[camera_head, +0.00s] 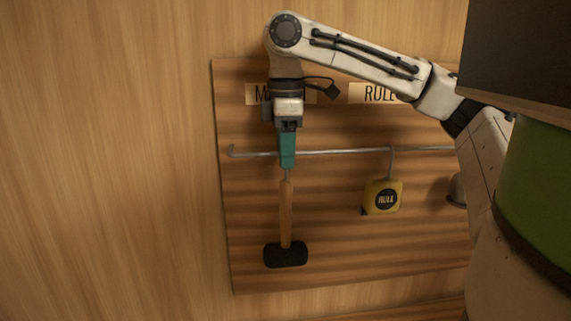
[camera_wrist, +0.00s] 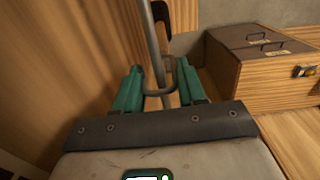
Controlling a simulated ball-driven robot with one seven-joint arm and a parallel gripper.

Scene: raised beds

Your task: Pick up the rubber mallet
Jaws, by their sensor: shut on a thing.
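The rubber mallet (camera_head: 285,215) hangs head down in front of a wooden board, with a wooden handle and a black head (camera_head: 286,255). In the wrist view the handle and part of the black head (camera_wrist: 163,18) show beyond the fingers. My gripper (camera_head: 288,165) points straight down above the handle, its teal fingers at the metal hanger at the handle's top. In the wrist view the gripper (camera_wrist: 159,68) has this bent metal hanger (camera_wrist: 160,92) between its fingers and is shut on it. Whether the hanger still rests on the rail cannot be told.
A metal rail (camera_head: 330,152) with an upturned left end crosses the board (camera_head: 330,250). A yellow tape measure (camera_head: 383,197) hangs to the right, and a grey thing (camera_head: 457,190) is partly hidden beyond. Labels sit above. A wooden box (camera_wrist: 275,75) shows in the wrist view.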

